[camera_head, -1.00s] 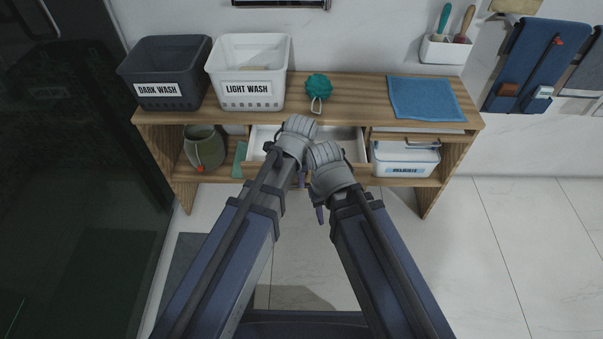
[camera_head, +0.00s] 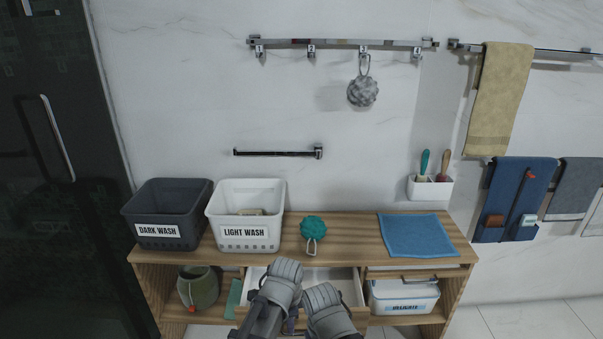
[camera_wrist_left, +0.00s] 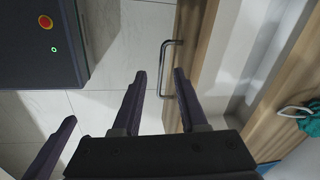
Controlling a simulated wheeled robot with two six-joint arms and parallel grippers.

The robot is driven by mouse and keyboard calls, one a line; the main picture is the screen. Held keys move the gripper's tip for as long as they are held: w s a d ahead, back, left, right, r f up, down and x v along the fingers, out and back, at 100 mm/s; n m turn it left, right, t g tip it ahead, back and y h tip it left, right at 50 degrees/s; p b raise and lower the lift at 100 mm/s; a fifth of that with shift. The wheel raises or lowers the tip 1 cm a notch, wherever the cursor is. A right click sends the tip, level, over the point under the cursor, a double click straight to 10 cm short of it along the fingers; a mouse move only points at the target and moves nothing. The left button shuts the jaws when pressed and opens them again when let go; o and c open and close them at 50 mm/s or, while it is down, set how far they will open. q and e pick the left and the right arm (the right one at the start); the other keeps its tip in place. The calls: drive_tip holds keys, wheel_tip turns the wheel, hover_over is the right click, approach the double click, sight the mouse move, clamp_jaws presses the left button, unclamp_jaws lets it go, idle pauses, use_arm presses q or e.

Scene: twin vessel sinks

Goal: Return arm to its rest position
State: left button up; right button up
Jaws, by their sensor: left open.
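In the head view my two grey wrists sit side by side at the bottom centre, in front of the open drawer (camera_head: 345,283). The left gripper's fingers (camera_head: 292,322) are mostly hidden there. My right gripper's jaws are hidden behind its wrist. A single dark finger (camera_wrist_left: 50,150) at the lower left of the wrist view may belong to it.
The wooden shelf unit (camera_head: 350,238) bears a dark wash basket (camera_head: 170,212), a light wash basket (camera_head: 245,205), a teal pouf (camera_head: 313,227) and a blue cloth (camera_head: 415,237). A delicates box (camera_head: 405,297) and green pot (camera_head: 198,288) stand below. Hooks (camera_head: 340,45) and towels hang above.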

use_arm(q)
drive_tip(key=s+a+n+g, duration=0.1)
drive_tip(key=s+a+n, duration=0.2)
drive_tip(key=a+n, duration=0.45)
drive_tip(key=s+a+n, duration=0.3)
drive_tip(key=a+n, duration=0.3)
drive_tip(key=n, duration=0.2)
drive_tip(key=s+d+r+m+p, duration=0.1)
drive_tip(key=s+d+r+p, duration=0.1)
drive_tip(key=r+p, duration=0.4)
drive_tip(key=s+d+r+m+p, duration=0.1)
drive_tip(key=d+r+p, duration=0.4)
drive_tip(key=r+p, duration=0.2)
drive_tip(key=s+d+r+m+g+y+p, duration=0.1)
drive_tip(key=s+d+r+p, duration=0.1)
drive_tip(key=d+r+p, duration=0.2)
wheel_tip(320, 180, up, 3)
drive_tip(key=p, duration=0.3)
drive_tip(key=shift+s+r, duration=0.15)
drive_tip(key=shift+s, duration=0.15)
